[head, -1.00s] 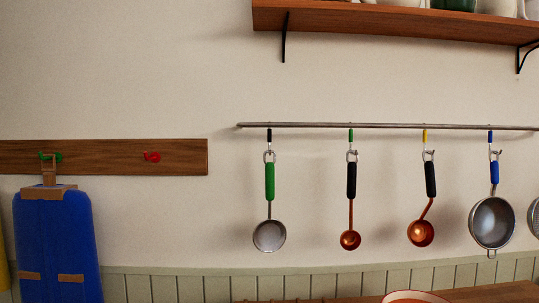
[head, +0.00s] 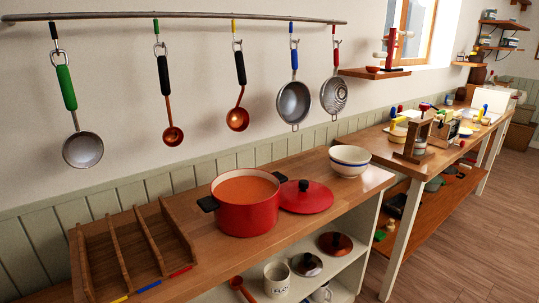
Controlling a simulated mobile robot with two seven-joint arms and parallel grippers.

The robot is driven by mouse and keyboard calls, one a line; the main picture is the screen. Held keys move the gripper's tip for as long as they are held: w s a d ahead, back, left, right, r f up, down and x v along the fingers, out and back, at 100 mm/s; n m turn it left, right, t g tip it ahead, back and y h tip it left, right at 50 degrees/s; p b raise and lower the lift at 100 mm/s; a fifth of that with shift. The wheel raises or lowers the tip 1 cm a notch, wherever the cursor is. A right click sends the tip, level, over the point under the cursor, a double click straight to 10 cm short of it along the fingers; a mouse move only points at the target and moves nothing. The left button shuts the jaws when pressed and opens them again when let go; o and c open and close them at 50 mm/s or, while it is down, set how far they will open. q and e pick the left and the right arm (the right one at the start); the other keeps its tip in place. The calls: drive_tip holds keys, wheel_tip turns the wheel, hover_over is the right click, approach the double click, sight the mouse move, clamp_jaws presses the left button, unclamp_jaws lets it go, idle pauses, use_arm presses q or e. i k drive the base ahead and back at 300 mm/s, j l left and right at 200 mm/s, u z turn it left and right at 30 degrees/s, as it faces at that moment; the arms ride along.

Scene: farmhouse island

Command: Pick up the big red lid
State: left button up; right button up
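The big red lid (head: 309,199), with a black knob (head: 303,185), lies on the wooden counter. It is right beside the red pot (head: 247,212), on the pot's right side. The pot is open and shows an orange inside or contents. Two smaller lids, a steel one (head: 307,265) and a copper-coloured one (head: 335,243), sit on the shelf below. Neither of my grippers is in view.
Stacked bowls (head: 350,163) stand behind and right of the lid. A wooden divided tray (head: 130,252) is at the counter's left. Ladles and strainers hang from a rail (head: 180,18) above. A second table (head: 400,150) stands to the right, with open floor beside it.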

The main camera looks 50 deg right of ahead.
sight(299, 197)
drive_tip(key=z, duration=1.9)
drive_tip(key=u, duration=0.5)
drive_tip(key=i+l+u, duration=0.1)
drive_tip(key=l+u, duration=0.2)
drive_tip(key=l, duration=0.15)
drive_tip(key=i+l+u, duration=0.1)
drive_tip(key=l+u, duration=0.6)
drive_tip(key=l, duration=1.5)
drive_tip(key=k, duration=0.05)
